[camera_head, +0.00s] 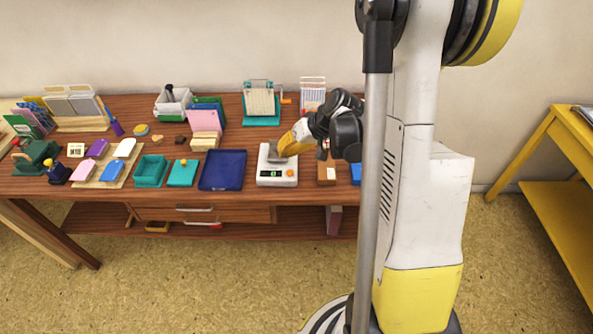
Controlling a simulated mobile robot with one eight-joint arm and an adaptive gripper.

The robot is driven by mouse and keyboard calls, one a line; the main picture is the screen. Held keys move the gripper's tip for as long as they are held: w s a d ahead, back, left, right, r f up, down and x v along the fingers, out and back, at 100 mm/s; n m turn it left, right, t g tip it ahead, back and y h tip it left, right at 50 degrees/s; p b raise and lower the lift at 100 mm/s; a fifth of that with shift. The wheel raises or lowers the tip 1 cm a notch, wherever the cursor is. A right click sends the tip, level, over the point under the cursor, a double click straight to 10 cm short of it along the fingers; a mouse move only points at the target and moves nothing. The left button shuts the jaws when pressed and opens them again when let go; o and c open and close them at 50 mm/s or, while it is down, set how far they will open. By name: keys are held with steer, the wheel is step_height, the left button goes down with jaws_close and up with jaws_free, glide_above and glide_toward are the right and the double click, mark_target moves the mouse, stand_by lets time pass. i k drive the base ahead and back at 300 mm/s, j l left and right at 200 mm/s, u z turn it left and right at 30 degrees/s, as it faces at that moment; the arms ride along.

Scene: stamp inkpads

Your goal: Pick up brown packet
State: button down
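A small brown packet (327,173) with a white label lies on the wooden table, just right of the white scale and partly hidden by my arm. My gripper (277,152) reaches in from the right, with its yellow part and grey tip over the white scale (277,179), up and left of the packet. The fingers are too small and overlapped to tell whether they are open or shut. I see nothing clearly held.
A dark blue tray (222,170) is left of the scale. A blue item (356,174) shows right of the packet, partly behind my arm. A teal device (261,103) and a striped card rack (312,94) stand behind. A yellow table (550,150) is at the far right.

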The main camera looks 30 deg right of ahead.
mark_target(326, 172)
steer(key=i+j+z, duration=0.15)
steer(key=j+z, duration=0.3)
steer(key=j, duration=0.4)
steer(key=j+z, duration=0.4)
steer(key=j, duration=0.4)
steer(key=j+z, duration=0.45)
steer(key=j, duration=0.45)
steer(key=k, duration=0.05)
